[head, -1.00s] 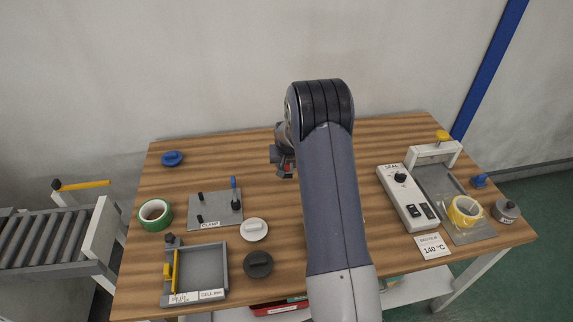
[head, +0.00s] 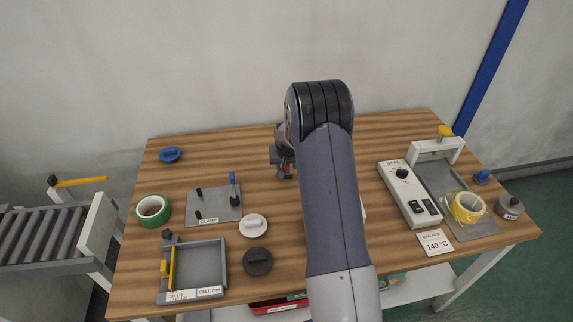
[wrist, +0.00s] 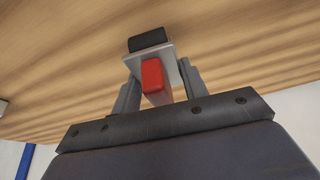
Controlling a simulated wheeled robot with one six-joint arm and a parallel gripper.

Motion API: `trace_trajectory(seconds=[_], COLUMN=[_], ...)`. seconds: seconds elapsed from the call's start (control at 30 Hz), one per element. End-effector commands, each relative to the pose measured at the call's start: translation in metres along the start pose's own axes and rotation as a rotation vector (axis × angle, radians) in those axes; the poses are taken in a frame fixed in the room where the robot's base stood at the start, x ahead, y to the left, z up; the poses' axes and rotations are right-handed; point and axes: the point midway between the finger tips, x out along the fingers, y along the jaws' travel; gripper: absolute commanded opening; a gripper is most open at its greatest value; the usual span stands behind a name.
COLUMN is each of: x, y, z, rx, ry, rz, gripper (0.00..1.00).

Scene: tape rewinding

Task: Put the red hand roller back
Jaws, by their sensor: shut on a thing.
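The red hand roller (wrist: 153,78) is between the two fingers of my gripper (wrist: 156,82) in the wrist view. Its red handle is gripped, and a grey plate and black roller part stick out beyond the fingertips. The wood tabletop is beyond it; I cannot tell whether the roller touches it. In the head view my gripper (head: 284,167) is over the middle of the table, mostly hidden behind my arm, with only a trace of red showing. A resting place for the roller is not identifiable.
To the left are a green tape roll (head: 153,210), a grey clamp plate (head: 222,207) and a grey cell tray (head: 226,250). A white disc (head: 253,226) and a dark disc (head: 257,262) lie nearby. The sealer (head: 405,190) and yellow tape (head: 467,208) are right. The back middle is clear.

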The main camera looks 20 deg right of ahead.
Motion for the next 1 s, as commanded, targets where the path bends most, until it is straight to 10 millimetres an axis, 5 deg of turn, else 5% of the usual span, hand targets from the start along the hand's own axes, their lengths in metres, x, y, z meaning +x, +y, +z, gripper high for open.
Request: trace_trajectory(seconds=[1.0], x=[0.014], y=[0.0], z=[0.005], rx=[0.0], ry=[0.001], rz=[0.0], gripper=[0.19])
